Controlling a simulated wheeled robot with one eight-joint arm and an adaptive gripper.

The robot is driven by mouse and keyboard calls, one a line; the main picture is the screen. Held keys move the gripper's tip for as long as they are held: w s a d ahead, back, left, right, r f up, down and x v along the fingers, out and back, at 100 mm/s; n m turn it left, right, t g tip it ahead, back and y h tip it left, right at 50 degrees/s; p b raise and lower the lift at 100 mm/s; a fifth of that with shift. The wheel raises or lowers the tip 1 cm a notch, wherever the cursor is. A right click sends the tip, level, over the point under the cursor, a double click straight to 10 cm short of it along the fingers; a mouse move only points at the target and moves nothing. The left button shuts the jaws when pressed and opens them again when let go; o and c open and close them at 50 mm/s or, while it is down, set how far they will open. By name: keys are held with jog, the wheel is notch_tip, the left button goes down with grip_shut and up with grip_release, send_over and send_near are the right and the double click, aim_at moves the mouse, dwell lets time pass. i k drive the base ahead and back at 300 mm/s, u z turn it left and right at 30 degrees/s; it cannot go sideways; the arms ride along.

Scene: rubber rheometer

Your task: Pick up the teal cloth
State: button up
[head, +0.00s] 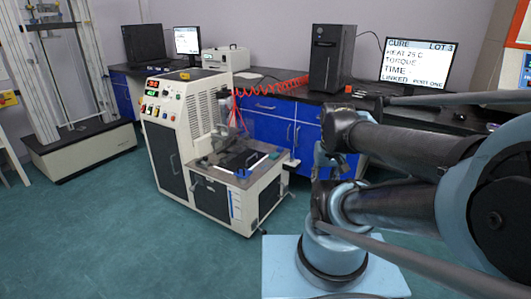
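A small teal-blue patch (273,155) lies at the right rear of the rheometer's front work surface. It may be the teal cloth, but it is too small to tell. A small blue item (241,173) lies near the front of the same surface; I cannot tell what it is. The rheometer (176,137) is a cream cabinet with dark doors and lit red and green displays. My arm's blue and black links fill the right side of the view. I cannot make out my gripper's fingers, so what it holds does not show.
A black bench with blue cabinets (265,128) runs behind the rheometer, carrying a black computer tower (331,57) and a monitor (419,63). A red coiled hose (272,87) spans behind the machine. A tall frame machine (82,150) stands left. Green floor lies open in front.

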aim_at(273, 156)
jog(key=u, duration=0.5)
jog(key=i, duration=0.9)
jog(key=u, duration=0.7)
